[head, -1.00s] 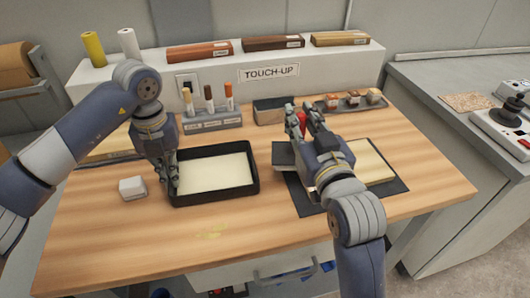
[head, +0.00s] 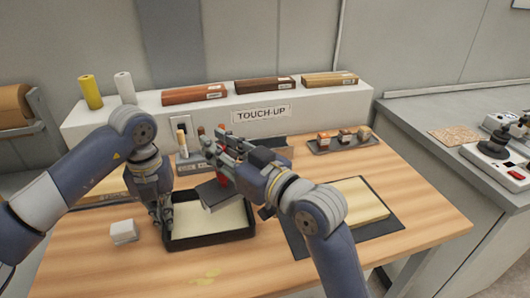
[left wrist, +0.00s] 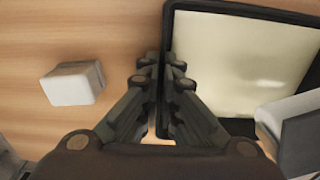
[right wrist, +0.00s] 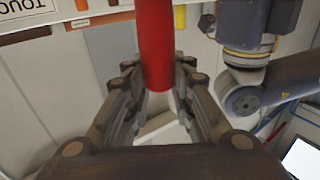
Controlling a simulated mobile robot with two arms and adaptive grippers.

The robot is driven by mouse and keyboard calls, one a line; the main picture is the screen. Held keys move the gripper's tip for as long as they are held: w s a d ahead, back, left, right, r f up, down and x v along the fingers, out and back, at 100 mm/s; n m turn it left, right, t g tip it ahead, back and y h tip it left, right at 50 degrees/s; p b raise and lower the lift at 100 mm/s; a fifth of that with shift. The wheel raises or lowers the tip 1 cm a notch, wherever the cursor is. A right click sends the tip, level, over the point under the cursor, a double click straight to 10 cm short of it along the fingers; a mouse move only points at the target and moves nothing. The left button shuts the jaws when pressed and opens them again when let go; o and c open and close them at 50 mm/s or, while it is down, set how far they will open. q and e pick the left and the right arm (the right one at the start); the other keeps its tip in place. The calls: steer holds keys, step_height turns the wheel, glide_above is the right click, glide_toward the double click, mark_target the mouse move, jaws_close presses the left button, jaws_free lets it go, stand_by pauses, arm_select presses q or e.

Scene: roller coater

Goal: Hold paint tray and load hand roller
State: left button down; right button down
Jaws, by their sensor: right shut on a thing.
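The black paint tray (head: 245,234) holds cream paint and lies on the wooden table. My left gripper (head: 163,222) is at its left wall. In the left wrist view its fingers (left wrist: 161,65) stand close together on either side of the tray's rim (left wrist: 168,20). My right gripper (head: 226,150) is shut on the red handle (right wrist: 155,40) of the hand roller. The roller's grey head (head: 214,196) hangs over the tray, and also shows at the right of the left wrist view (left wrist: 300,132). Whether it touches the paint I cannot tell.
A white block (head: 123,232) sits left of the tray. A cream board (head: 358,203) lies on a dark mat (head: 388,226) at the right. A rack of touch-up sticks (head: 190,163) stands behind the tray, partly hidden by my right gripper.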

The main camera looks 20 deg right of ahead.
arm_select(q)
steer(key=shift+a, duration=0.2)
arm_select(e)
steer(key=a+r+n+g+y, duration=0.2)
steer(key=a+n+y, duration=0.1)
steer(key=a, duration=0.2)
arm_select(q)
steer(key=shift+w, duration=0.1)
arm_select(e)
glide_above(202, 189)
steer(key=shift+g, duration=0.3)
steer(key=shift+f, duration=3.15)
steer(key=shift+f, duration=0.2)
step_height(202, 189, up, 7)
arm_select(q)
steer(key=c, duration=1.7)
jaws_free()
